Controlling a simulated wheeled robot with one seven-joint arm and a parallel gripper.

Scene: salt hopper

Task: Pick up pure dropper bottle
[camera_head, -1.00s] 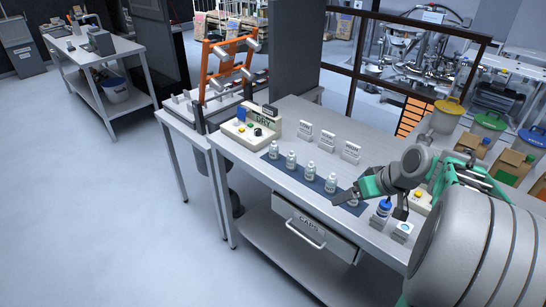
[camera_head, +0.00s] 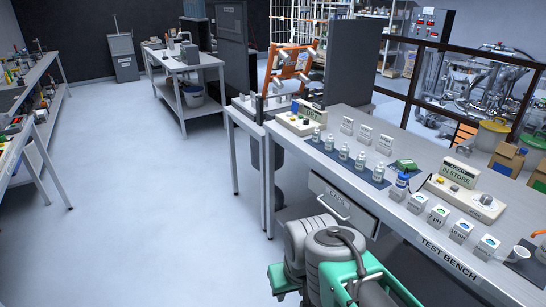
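Several small white dropper bottles (camera_head: 344,152) stand upright in a row on a dark blue mat (camera_head: 341,165) at the bench's left part. Their labels are too small for me to tell which one is pure. My grey and green arm shows at the bottom middle, in front of the bench and apart from the bottles. I cannot make out my gripper's fingers in this view.
The floor (camera_head: 150,230) at left is clear.

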